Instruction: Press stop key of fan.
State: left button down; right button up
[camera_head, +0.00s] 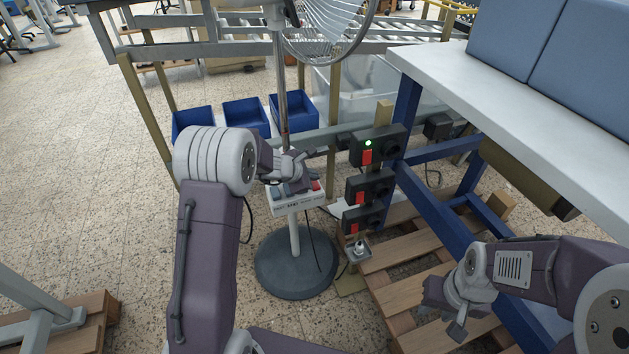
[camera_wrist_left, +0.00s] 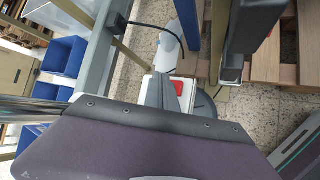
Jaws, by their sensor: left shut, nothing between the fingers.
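The fan (camera_head: 320,30) stands at the top middle of the head view, its cage cut by the frame edge. Its white key panel (camera_head: 297,204) sits low on the pole, above a round dark base (camera_head: 295,264). A red key (camera_head: 316,185) is at the panel's right end; it also shows in the left wrist view (camera_wrist_left: 179,88). My left gripper (camera_head: 290,183) is shut and empty over the panel, with its tips (camera_wrist_left: 164,84) just left of the red key. The gripper hides the other keys. I cannot tell whether it touches the panel. My right gripper (camera_head: 445,308) is low on the right, away from the fan.
Black switch boxes with red keys (camera_head: 366,155) stand on a post right of the fan; the top one has a green light. Blue bins (camera_head: 246,117) are behind. A white-topped bench (camera_head: 500,105) and wooden pallet (camera_head: 385,286) are on the right. Open floor lies left.

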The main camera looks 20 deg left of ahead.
pick_arm(q)
jog(key=shift+r, duration=0.55)
jog(key=shift+r+p, duration=0.1)
jog(key=shift+p, duration=0.25)
notch_tip(320, 180, up, 5)
jog(key=p, duration=0.4)
dwell(0.4)
